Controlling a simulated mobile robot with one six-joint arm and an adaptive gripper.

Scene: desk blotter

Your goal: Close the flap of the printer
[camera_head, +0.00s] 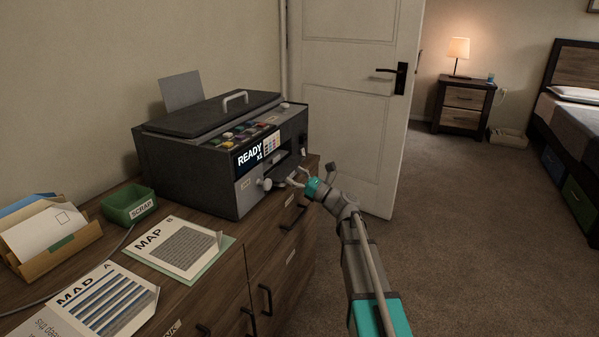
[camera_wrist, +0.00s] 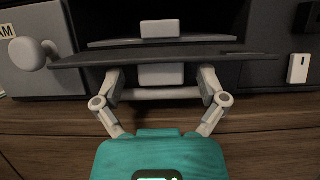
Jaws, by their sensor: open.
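The printer (camera_head: 190,165) is a dark grey box on the wooden cabinet, with a "READY" display on its front. Its flap (camera_wrist: 225,54) shows in the wrist view as a dark panel, seen nearly edge-on and sticking out from the front, so it stands open. A pale block (camera_wrist: 160,75) shows just below the flap's middle. My gripper (camera_head: 297,179) is at the printer's front. In the wrist view my gripper (camera_wrist: 160,90) is open, its fingers apart and reaching up to the flap's underside. I cannot tell whether they touch it. The flap is hard to make out in the head view.
A pale round knob (camera_wrist: 27,54) juts out left of the flap. Map sheets (camera_head: 180,248), a green scrap tray (camera_head: 128,206) and an envelope holder (camera_head: 55,245) lie left on the cabinet. A white door (camera_head: 345,110) stands behind; the carpet (camera_head: 470,230) at right is clear.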

